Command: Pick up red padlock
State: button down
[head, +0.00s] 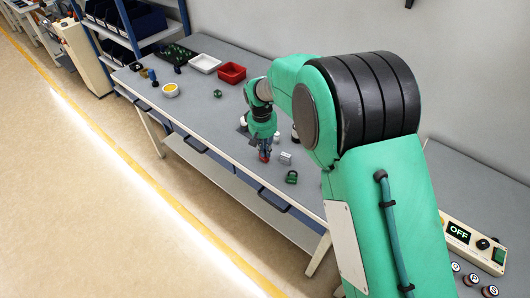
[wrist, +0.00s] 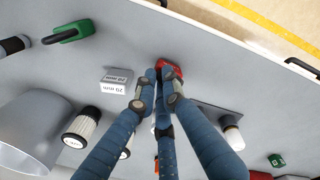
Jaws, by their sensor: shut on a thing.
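The red padlock (head: 264,159) shows only in part under my gripper (head: 265,149), above or on the grey table. In the wrist view the red padlock (wrist: 170,65) sits at the tips of my gripper's (wrist: 160,80) blue fingers. The fingers are closed together on it and hide much of its body. I cannot tell whether it touches the table.
A grey block marked 20 mm (wrist: 116,81) and a green padlock-like item (head: 291,177) lie nearby on the table (head: 205,115). White filter-like cylinders (wrist: 82,127) stand close. A red bin (head: 232,73) and white bin (head: 205,63) are farther back.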

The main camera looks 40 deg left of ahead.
jog(key=shift+r, duration=0.65)
notch_tip(320, 180, up, 2)
jog(key=shift+r+p, duration=0.1)
jog(key=shift+p, duration=0.45)
jog(key=s+d+r+p, duration=0.1)
jog(key=s+d+p, duration=0.1)
jog(key=s+d, duration=0.8)
jog(key=shift+d+r, duration=0.2)
jog(key=shift+d, duration=1.05)
